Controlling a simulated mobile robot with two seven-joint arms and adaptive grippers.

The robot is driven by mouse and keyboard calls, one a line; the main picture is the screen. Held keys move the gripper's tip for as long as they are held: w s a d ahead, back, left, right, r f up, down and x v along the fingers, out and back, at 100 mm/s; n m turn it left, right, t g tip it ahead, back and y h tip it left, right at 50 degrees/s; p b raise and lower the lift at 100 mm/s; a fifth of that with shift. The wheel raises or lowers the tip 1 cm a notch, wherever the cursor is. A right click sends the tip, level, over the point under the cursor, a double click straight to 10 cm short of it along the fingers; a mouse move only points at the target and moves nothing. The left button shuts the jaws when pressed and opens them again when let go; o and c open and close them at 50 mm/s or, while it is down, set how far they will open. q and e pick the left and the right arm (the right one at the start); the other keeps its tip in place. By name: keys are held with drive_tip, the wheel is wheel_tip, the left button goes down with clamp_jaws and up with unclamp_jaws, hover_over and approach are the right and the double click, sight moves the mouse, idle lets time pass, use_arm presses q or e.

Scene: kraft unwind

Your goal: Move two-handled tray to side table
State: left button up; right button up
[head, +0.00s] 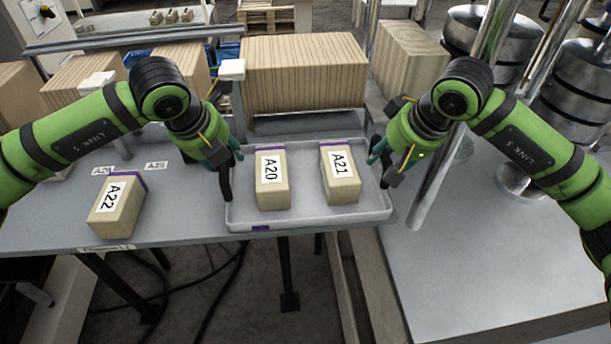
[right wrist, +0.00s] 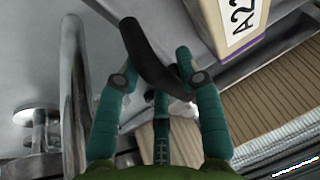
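The grey two-handled tray (head: 305,220) sits on the table with two kraft boxes in it, A20 (head: 272,195) and A21 (head: 342,190). My left gripper (head: 225,162) is at the tray's left end, its fingers apart on either side of the dark handle (head: 224,182). My right gripper (head: 379,160) is at the right end. In the right wrist view the black handle (right wrist: 152,58) passes between the spread teal fingers (right wrist: 157,68), with gaps seen beside it. The side table (head: 480,260) is the grey surface at the right.
Box A22 (head: 117,207) stands on the work table (head: 185,212) left of the tray. Large kraft stacks (head: 305,75) stand behind the tray. Metal posts (head: 440,175) and steel cylinders (head: 560,90) rise at the right. The side table's front is bare.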

use_arm(q)
drive_tip(key=shift+s, duration=0.1)
clamp_jaws()
use_arm(e)
drive_tip(key=shift+s+r, duration=0.1)
clamp_jaws()
use_arm(q)
drive_tip(key=shift+d+r, duration=0.1)
drive_tip(key=shift+r, duration=0.1)
use_arm(e)
drive_tip(key=shift+r, duration=0.2)
